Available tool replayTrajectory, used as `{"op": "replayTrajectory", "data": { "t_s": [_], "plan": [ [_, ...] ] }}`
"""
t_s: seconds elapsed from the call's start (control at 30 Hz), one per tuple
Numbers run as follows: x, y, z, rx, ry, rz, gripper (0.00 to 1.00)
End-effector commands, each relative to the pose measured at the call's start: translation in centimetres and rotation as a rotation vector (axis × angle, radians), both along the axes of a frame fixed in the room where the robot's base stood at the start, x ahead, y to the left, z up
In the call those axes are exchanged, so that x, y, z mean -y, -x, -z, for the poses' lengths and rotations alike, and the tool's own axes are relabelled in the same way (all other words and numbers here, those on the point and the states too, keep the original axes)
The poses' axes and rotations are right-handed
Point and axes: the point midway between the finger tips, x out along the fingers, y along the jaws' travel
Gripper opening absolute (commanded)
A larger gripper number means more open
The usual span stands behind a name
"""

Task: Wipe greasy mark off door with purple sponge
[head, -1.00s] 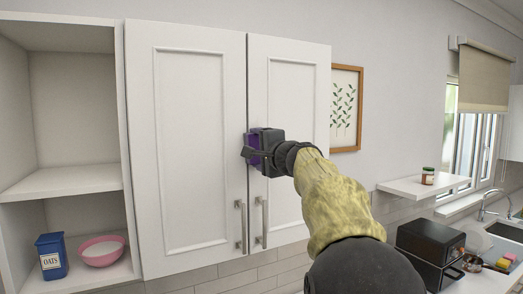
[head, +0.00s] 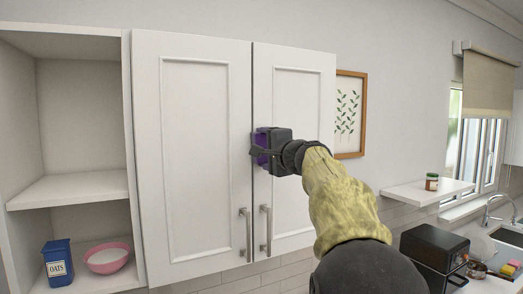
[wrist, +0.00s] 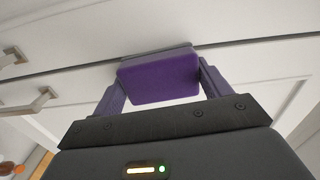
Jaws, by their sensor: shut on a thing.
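The purple sponge (wrist: 160,78) sits between the two fingers of my gripper (wrist: 155,85) in the wrist view. In the head view my gripper (head: 262,147) holds the sponge at the cabinet front, close to the gap between the left door (head: 200,150) and the right door (head: 295,90). The sponge seems to be against or very near the door surface; I cannot tell if it touches. No greasy mark shows on the visible door surfaces; my gripper and sponge cover part of the doors.
Two bar handles (head: 265,228) hang low on the doors. Open shelves at left hold a blue oats box (head: 57,263) and a pink bowl (head: 107,258). A framed print (head: 350,113) hangs right of the cabinet. A wall shelf (head: 427,192) with a jar and a black appliance (head: 434,260) stand at right.

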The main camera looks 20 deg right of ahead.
Motion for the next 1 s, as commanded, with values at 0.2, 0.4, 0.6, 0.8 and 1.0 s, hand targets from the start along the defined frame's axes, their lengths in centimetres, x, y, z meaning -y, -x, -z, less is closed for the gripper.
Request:
{"op": "replayTrajectory", "data": {
  "t_s": [0.2,0.4,0.6,0.8,1.0],
  "plan": [
    [2.1,-0.1,0.2,-0.003,0.001,0.010,0.58],
    [3.0,-0.1,0.2,-0.002,0.001,0.008,0.58],
    [3.0,-0.1,0.2,-0.003,0.001,0.008,0.58],
    [3.0,-0.1,-0.5,-0.002,0.000,0.007,0.58],
    [2.9,-0.3,-2.1,-0.001,0.001,0.007,0.58]
  ]
}}
